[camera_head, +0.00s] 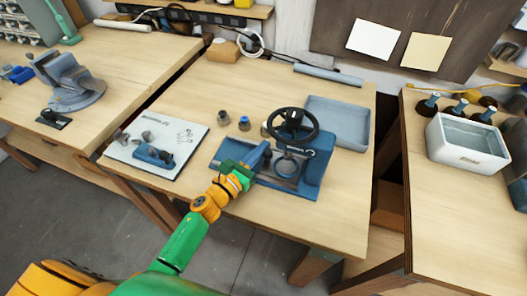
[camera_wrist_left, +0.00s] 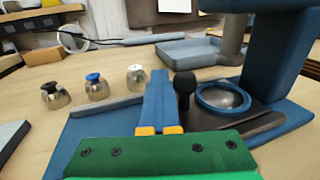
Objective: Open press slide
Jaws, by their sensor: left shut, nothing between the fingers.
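The blue press (camera_head: 312,170) with its black handwheel (camera_head: 292,126) stands at the front middle of the centre table. Its dark slide (camera_wrist_left: 245,124) carries a blue ring (camera_wrist_left: 223,97) around a metal cup, and a black knob (camera_wrist_left: 184,88) stands at the slide's left end. My left gripper (camera_head: 264,149) is over the left part of the press base. In the left wrist view its blue fingers (camera_wrist_left: 158,84) are shut and empty, just left of the knob; I cannot tell whether they touch it. The right gripper is not in view.
Several small metal sockets (camera_wrist_left: 97,88) stand behind the base. A white board (camera_head: 137,158) with parts lies left, and a blue-grey tray (camera_head: 350,112) behind right. A white bin (camera_head: 467,142) is on the right table. Bare wood lies in front of the press.

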